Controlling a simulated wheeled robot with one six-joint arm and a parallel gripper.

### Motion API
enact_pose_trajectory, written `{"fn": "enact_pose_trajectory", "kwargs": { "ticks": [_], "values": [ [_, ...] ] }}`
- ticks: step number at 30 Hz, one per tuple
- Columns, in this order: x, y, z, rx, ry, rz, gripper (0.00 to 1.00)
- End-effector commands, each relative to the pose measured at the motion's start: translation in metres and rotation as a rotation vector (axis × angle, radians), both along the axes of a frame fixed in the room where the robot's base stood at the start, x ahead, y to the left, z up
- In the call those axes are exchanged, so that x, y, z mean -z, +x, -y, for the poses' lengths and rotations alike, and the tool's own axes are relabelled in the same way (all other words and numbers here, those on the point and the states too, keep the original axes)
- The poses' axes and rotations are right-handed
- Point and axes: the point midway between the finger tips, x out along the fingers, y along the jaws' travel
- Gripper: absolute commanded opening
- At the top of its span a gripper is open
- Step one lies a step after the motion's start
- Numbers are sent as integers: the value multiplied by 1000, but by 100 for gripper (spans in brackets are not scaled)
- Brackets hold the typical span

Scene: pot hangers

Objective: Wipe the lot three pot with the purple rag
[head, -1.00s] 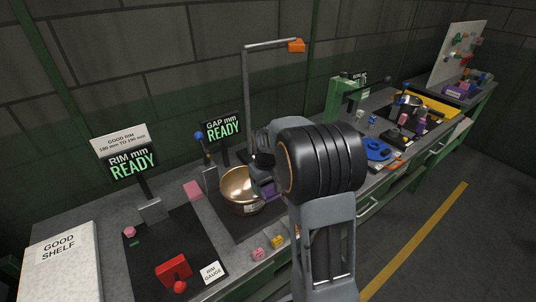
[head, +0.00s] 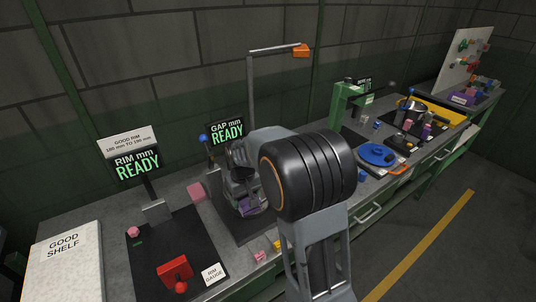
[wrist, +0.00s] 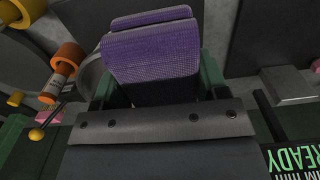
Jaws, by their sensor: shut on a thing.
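The purple rag (wrist: 152,50) fills the upper middle of the wrist view, folded over, between the green fingers of my gripper (wrist: 157,88). My gripper is shut on it. In the head view my gripper (head: 243,180) is over the dark mat by the GAP display, and a little of the rag (head: 254,209) shows low beside it. The brass-coloured pot seen there earlier is now almost wholly hidden behind my gripper. A curved grey edge shows left of the rag in the wrist view; I cannot tell whether it is a pot. No lot number is readable.
A post with an orange-tipped arm (head: 300,50) rises behind my gripper. The rim gauge mat (head: 150,258) with a red block (head: 174,270) and the GOOD SHELF (head: 72,270) are left. A green press (head: 345,105) and a blue disc (head: 377,155) stand right. Pink blocks lie nearby.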

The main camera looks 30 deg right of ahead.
Motion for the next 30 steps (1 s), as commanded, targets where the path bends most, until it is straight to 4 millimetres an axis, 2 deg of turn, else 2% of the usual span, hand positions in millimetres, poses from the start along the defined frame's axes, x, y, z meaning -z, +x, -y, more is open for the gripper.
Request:
{"fn": "enact_pose_trajectory", "kwargs": {
  "ticks": [4,8,24,30],
  "values": [
    [-1,1,-9,5,0,-1,37],
    [-26,1,-6,9,0,2,37],
    [-71,1,-7,7,0,0,37],
    [-80,1,-7,7,0,0,37]
  ]
}}
